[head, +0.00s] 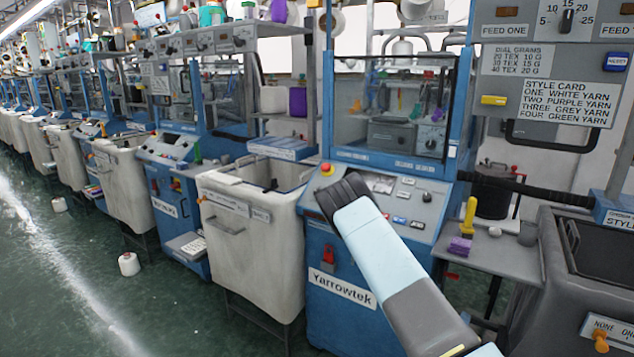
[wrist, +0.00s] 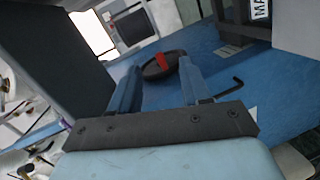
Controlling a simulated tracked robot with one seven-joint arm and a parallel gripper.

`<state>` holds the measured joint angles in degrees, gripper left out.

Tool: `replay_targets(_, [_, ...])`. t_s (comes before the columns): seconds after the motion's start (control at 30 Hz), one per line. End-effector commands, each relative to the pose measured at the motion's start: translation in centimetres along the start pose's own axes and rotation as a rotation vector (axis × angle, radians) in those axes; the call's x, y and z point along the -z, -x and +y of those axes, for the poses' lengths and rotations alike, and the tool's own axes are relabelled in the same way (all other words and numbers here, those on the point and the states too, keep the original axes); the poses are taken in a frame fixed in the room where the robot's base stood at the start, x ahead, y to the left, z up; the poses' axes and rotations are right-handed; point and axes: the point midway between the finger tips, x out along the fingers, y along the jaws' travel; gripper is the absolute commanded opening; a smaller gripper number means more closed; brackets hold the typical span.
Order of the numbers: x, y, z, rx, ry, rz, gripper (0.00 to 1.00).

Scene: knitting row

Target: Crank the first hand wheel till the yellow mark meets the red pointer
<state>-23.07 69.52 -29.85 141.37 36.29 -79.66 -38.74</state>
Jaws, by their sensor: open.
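In the wrist view my gripper (wrist: 160,66) is open, with its two blue fingers spread apart. A dark round disc (wrist: 155,72), which looks like a hand wheel, shows between and beyond the fingertips. A red piece (wrist: 161,62) lies across it, and I cannot tell whether this is the pointer. No yellow mark can be made out on the disc. I cannot tell whether the fingers touch it. In the head view my arm reaches up to the blue Yarrowtek machine (head: 343,312); its dark end covers part of the console, and the fingers and disc are hidden there.
A bent black rod (wrist: 223,89) lies right of the fingers on the blue surface. A white bin (head: 250,240) stands left of the machine. A shelf at right holds a purple block (head: 460,245) and yellow handle (head: 469,215).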

Motion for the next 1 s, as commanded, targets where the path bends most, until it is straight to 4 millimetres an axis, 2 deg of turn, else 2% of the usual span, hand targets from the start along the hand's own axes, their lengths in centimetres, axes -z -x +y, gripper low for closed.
replay_targets(0.47, [5.0, 0.7, 2.5, 0.252, -0.385, -0.140, 0.47])
replay_targets(0.77, [8.9, 2.6, 5.5, 0.427, -0.591, -0.188, 0.47])
replay_targets(1.0, [11.9, 5.0, 8.8, 0.565, -0.721, -0.206, 0.47])
